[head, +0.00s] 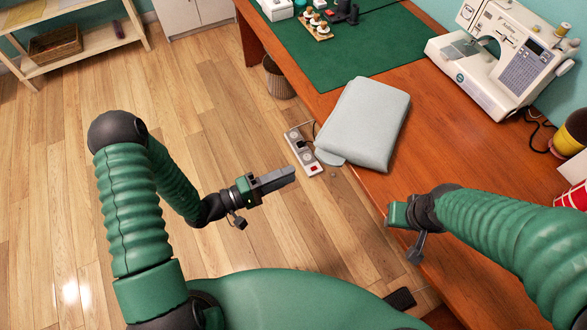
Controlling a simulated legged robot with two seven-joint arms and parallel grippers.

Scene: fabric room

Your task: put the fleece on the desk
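The fleece (366,122) is a pale grey folded bundle. It lies on the wooden desk (465,165) at its left edge, with a corner reaching over the edge.
A green cutting mat (345,45) covers the far desk, with spools on a small wooden rack (316,25). A sewing machine (505,55) stands at the right. A power strip (303,152) and a basket (278,78) are on the floor beside the desk. The desk right of the fleece is clear.

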